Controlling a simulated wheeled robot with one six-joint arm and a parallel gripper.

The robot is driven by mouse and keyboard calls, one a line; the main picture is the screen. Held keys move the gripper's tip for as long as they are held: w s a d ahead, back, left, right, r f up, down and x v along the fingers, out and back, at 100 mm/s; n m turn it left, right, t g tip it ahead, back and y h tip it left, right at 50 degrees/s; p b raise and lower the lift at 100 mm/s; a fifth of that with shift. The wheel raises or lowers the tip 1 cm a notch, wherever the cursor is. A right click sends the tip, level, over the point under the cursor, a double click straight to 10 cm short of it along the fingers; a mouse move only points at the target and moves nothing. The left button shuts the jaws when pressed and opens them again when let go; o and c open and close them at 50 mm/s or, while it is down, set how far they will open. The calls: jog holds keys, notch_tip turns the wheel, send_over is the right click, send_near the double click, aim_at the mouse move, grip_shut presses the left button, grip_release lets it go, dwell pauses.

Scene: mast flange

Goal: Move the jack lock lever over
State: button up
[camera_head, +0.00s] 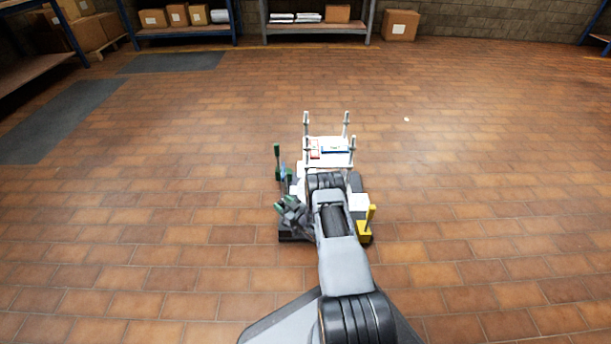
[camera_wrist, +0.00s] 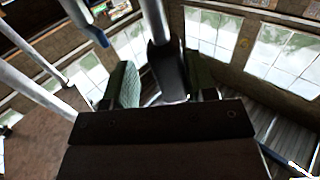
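My gripper (camera_head: 284,204) is at the left side of a small dark-based stand in the head view, pointing left. In the wrist view its two green-padded fingers (camera_wrist: 160,80) are apart. A grey rod with a black end (camera_wrist: 165,68) reaches down between them, near the right finger; I cannot tell whether it touches. A yellow lever (camera_head: 370,215) stands at the stand's right. Which one is the jack lock lever is not clear. My arm hides the stand's middle.
A white platform (camera_head: 342,161) with white corner posts carries small red and blue items. A blue-tipped white rod (camera_wrist: 95,35) and other pale rods are close on the left in the wrist view. Tiled floor around is clear; shelves (camera_head: 318,28) line the back wall.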

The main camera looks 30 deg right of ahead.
jog(key=p+v, duration=0.5)
jog(key=v, duration=0.8)
jog(key=w+d+r+g+h+p, duration=0.1)
jog(key=w+r, duration=0.4)
jog(key=r, duration=0.5)
jog(key=w+d+r+g+h+p, duration=0.1)
jog(key=w+r+g+h+p, duration=0.2)
jog(key=r, duration=0.8)
jog(key=shift+w+d+r+n+g+p, duration=0.25)
jog(key=shift+w+g+p, duration=0.35)
jog(key=shift+w+p, duration=0.5)
jog(key=shift+s, duration=0.2)
